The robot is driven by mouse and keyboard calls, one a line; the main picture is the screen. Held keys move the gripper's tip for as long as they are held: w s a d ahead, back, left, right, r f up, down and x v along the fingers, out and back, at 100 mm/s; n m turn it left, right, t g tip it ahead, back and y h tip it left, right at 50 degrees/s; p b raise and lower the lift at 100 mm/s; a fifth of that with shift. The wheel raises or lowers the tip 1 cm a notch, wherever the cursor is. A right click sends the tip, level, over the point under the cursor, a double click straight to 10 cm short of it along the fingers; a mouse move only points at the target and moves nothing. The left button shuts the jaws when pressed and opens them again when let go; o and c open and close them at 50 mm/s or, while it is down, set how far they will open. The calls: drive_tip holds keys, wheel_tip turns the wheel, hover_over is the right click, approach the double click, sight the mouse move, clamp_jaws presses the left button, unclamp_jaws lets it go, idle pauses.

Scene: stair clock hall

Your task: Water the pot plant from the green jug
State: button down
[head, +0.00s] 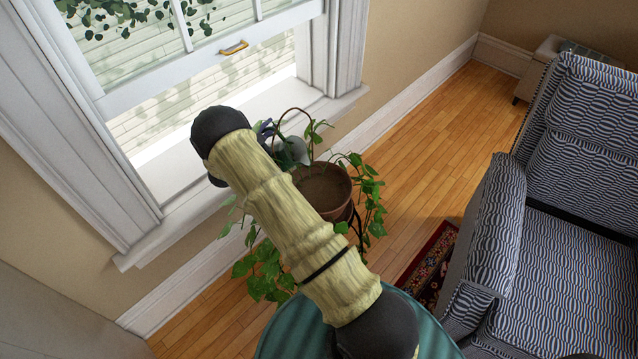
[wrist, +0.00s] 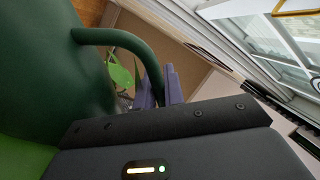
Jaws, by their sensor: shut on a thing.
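The pot plant (head: 325,192) stands in a brown pot below the window, with trailing green leaves around it. Brown soil shows in the pot's open top. The green jug (wrist: 50,70) fills the left of the wrist view, close to the camera, and its curved handle (wrist: 128,40) runs to my gripper. My gripper (wrist: 160,92) is shut on the handle. In the head view my arm crosses over the plant's left side, and a small grey part shows beside the pot's upper left.
The window sill (head: 270,112) and its frame are close to the arm's far end. A striped armchair (head: 560,230) stands at the right, with a patterned rug (head: 432,262) beside it. Wooden floor (head: 425,135) is clear between wall and chair.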

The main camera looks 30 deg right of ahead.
sight(299, 148)
drive_tip(key=shift+s+d+r+m+p, duration=0.5)
drive_tip(key=shift+s+r+m+p, duration=0.2)
drive_tip(key=shift+m, duration=0.5)
drive_tip(key=shift+s+d+r+m, duration=0.15)
drive_tip(key=shift+s+d+m, duration=0.15)
drive_tip(key=shift+s+m, duration=0.25)
drive_tip(key=shift+d+m+p, duration=0.15)
drive_tip(key=shift+m+p, duration=0.1)
drive_tip(key=shift+p, duration=0.1)
drive_tip(key=shift+s, duration=0.2)
drive_tip(key=shift+s+d+r+m+p, duration=0.1)
drive_tip(key=shift+s+d+m+p, duration=0.4)
drive_tip(key=shift+m, duration=0.3)
idle(1.2)
drive_tip(key=shift+s+d+m, duration=0.25)
drive_tip(key=shift+s+m, duration=0.05)
drive_tip(key=shift+s, duration=0.35)
idle(1.2)
